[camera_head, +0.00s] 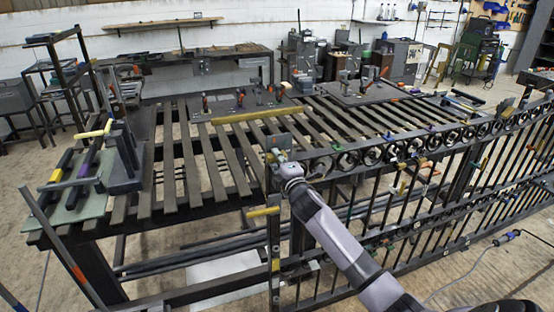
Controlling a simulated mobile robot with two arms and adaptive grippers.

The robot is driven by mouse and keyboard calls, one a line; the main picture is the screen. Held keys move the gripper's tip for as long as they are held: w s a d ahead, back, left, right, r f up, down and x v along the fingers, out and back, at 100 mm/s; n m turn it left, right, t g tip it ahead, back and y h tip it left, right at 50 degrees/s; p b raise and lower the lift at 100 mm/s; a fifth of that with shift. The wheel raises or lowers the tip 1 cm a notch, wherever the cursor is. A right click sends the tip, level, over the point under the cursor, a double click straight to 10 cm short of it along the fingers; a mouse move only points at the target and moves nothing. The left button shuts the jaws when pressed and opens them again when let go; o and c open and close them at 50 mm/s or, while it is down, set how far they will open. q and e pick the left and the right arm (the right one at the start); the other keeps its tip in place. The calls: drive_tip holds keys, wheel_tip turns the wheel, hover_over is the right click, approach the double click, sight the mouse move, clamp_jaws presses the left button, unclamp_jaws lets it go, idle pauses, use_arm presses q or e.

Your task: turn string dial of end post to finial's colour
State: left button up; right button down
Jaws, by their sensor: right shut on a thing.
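The dark end post (275,240) of the scroll gate stands near the middle of the head view. A small pale-yellow piece (279,142) shows at its top; it is too small to tell whether it is the finial. My right gripper (277,158) is at the upper part of this post, with my arm coming in from the lower right. It is shut on a small part there, which looks like the string dial. The gripper largely hides the dial, and its colour setting cannot be read. My left gripper is not in view.
The gate (400,200), with scrolls and upright bars, runs right from the post. A yellow bar (264,212) sticks out left of the post. A cable lies on the floor at right.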

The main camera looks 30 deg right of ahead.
drive_tip(key=c, duration=1.5)
unclamp_jaws()
drive_tip(key=v, duration=1.2)
